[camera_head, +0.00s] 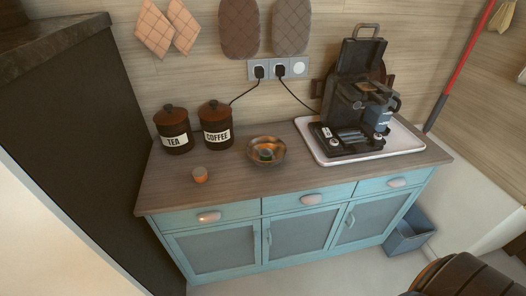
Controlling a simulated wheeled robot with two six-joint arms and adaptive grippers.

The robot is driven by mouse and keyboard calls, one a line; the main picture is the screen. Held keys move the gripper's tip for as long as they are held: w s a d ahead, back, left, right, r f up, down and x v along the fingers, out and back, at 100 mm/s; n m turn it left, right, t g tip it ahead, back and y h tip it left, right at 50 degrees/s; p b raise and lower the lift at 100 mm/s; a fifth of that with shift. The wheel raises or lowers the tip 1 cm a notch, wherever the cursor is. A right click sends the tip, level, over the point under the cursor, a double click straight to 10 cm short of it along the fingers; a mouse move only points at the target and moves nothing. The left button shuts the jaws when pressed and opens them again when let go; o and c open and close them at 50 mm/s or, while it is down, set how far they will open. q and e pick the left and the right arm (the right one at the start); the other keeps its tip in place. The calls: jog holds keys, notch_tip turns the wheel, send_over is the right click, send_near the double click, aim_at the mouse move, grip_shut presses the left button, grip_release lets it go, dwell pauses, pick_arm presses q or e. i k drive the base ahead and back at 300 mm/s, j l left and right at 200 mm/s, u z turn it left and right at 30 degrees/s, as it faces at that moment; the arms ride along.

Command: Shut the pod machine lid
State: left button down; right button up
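The pod machine (345,101) is dark and stands on a white tray (404,143) at the right end of the cabinet top. Its lid (361,56) is up, standing nearly upright at the back with a loop handle (367,28) at its top edge. A blue-grey cup or container (379,118) sits at the machine's front right. Neither of my grippers is in view.
Two cords run from the wall sockets (277,69). A blue bin (408,238) stands right of the cabinet.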

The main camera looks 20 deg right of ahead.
aim_at(357, 55)
jog(key=z, duration=1.55)
jog(key=i+l, duration=0.2)
jog(key=l, duration=0.15)
jog(key=i+l+u, duration=0.15)
jog(key=l, duration=0.2)
jog(key=i+l, duration=0.25)
jog(key=i+l+u, duration=0.1)
jog(key=l, duration=0.35)
jog(key=i+l, duration=0.25)
jog(key=i+l+u, duration=0.15)
jog(key=l, duration=0.35)
jog(key=i+l, duration=0.15)
jog(key=l, duration=0.25)
jog(key=i+l+u, duration=0.1)
jog(key=l, duration=0.25)
jog(key=i, duration=0.05)
